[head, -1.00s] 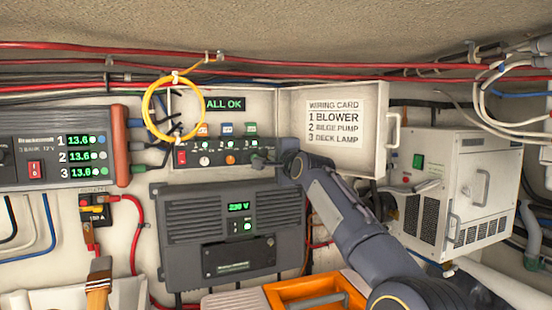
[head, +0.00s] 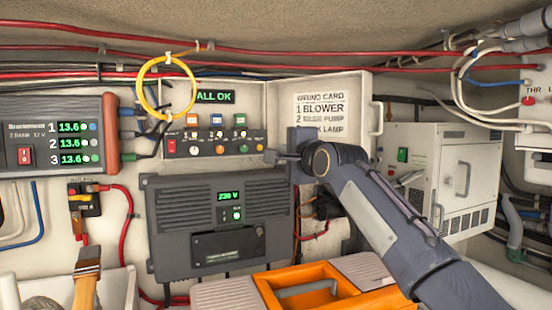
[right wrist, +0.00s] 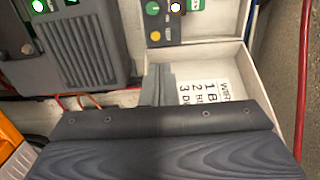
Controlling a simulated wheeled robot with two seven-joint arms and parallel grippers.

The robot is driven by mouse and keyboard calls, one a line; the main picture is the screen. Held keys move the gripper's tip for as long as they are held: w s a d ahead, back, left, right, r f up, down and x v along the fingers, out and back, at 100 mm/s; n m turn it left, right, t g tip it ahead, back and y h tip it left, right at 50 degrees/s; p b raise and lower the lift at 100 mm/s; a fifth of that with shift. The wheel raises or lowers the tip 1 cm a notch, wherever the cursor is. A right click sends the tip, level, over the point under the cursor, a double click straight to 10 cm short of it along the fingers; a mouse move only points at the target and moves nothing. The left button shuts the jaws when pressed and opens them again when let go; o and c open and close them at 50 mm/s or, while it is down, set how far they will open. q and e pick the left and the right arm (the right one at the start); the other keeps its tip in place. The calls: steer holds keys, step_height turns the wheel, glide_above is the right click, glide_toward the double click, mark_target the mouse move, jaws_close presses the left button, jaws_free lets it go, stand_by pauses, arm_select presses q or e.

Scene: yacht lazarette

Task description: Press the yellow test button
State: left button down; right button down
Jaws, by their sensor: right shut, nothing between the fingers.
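The yellow test button (head: 259,147) is a small round button at the right end of the dark switch panel (head: 208,150) on the back wall. It also shows in the right wrist view (right wrist: 155,36), uncovered, near the panel's end. My right gripper (head: 270,157) is shut and empty, its fingertips just right of and slightly below the button in the head view. In the right wrist view the grey fingers (right wrist: 158,84) overlap the white wiring-card door, apart from the button in the picture. The gap in depth is hard to tell. My left gripper is not in view.
The open wiring-card door (head: 350,100) stands right of the panel, behind my right wrist. A yellow cable loop (head: 141,94) hangs at the panel's left. A grey inverter (head: 166,225) is below, an orange tray (head: 262,290) in front. A green "ALL OK" display (head: 215,97) is above.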

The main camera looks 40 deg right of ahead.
steer(key=shift+s, duration=0.3)
steer(key=shift+a, duration=0.1)
steer(key=s+a+f+n+g+y, duration=0.3)
steer(key=s+a+f+n, duration=0.3)
steer(key=f, duration=0.9)
steer(key=s+a+f+n+g+y, duration=0.3)
steer(key=s+a+f+n+g, duration=0.2)
steer(key=s+a+f, duration=0.5)
steer(key=s+a+f+n+g+y, duration=0.3)
steer(key=s+a+f+n, duration=0.5)
steer(key=f, duration=1.2)
steer(key=a, duration=0.3)
steer(key=shift+s+f+n+g, duration=0.3)
steer(key=shift+n+g, duration=0.1)
